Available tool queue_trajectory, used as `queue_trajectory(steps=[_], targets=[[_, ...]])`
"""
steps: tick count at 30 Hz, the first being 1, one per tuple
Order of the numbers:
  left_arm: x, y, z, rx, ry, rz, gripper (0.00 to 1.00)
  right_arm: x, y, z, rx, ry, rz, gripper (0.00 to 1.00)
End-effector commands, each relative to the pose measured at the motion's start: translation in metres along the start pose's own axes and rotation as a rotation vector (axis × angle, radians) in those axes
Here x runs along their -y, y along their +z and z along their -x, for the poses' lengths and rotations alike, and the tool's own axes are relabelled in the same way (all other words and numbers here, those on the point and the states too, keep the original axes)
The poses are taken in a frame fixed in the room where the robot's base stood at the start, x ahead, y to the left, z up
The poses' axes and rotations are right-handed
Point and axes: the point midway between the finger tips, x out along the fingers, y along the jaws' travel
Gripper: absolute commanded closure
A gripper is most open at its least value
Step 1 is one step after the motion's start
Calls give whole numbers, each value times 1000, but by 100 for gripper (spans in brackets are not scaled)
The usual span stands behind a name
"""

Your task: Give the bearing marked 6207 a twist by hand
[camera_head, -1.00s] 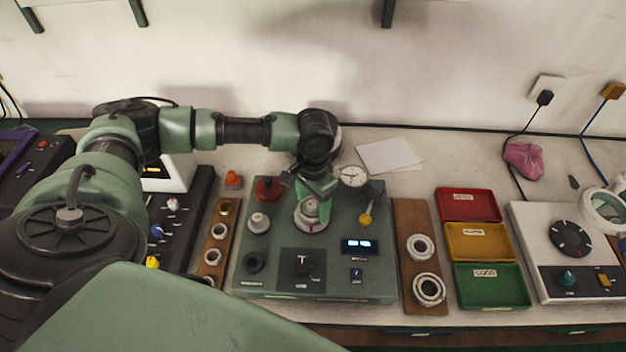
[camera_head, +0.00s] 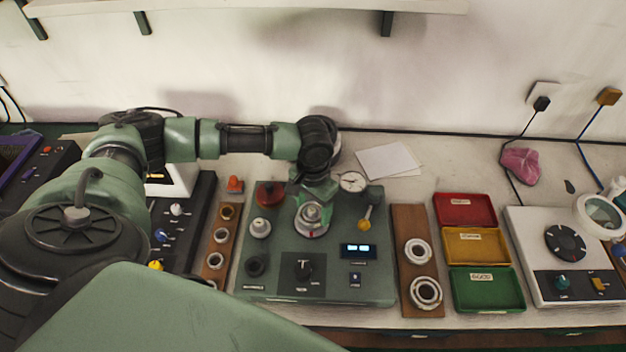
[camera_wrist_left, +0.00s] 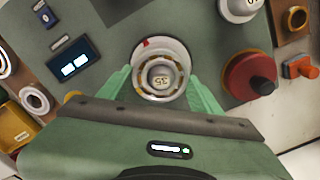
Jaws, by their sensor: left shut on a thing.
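A metal bearing ring (camera_wrist_left: 161,78) sits over a post on the green test panel (camera_head: 215,288). The post's cap carries digits that look like 35, seen upside down. A pale disc with a red mark (camera_wrist_left: 160,46) lies under the ring. My left gripper (camera_wrist_left: 163,90) has its green fingers on either side of the ring and is shut on it; the ring also shows in the head view (camera_head: 313,214). No 6207 marking is readable. My right gripper is not in view.
A wooden board with two rings (camera_head: 407,290) stands right of the panel, another with smaller rings (camera_head: 222,215) left of it. Red (camera_head: 465,210), yellow (camera_head: 476,245) and green trays (camera_head: 487,290) lie further right. A dial gauge (camera_head: 352,182) is close beside the gripper.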

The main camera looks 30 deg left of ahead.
Motion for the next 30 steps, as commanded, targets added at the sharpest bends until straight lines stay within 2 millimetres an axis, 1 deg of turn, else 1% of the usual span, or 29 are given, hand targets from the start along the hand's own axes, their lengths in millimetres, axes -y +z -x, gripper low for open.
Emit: queue_trajectory(steps=[4,14,15,16,17,26,30], targets=[[0,0,1,0,1,26,96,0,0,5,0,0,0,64],[0,0,0,0,1,35,96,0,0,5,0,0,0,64],[0,0,0,0,0,35,25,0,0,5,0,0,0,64],[0,0,0,0,1,35,17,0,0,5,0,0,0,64],[0,0,0,0,0,35,11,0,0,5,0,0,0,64],[0,0,0,0,0,35,11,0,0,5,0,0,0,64],[0,-1,10,-2,0,35,11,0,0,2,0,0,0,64]])
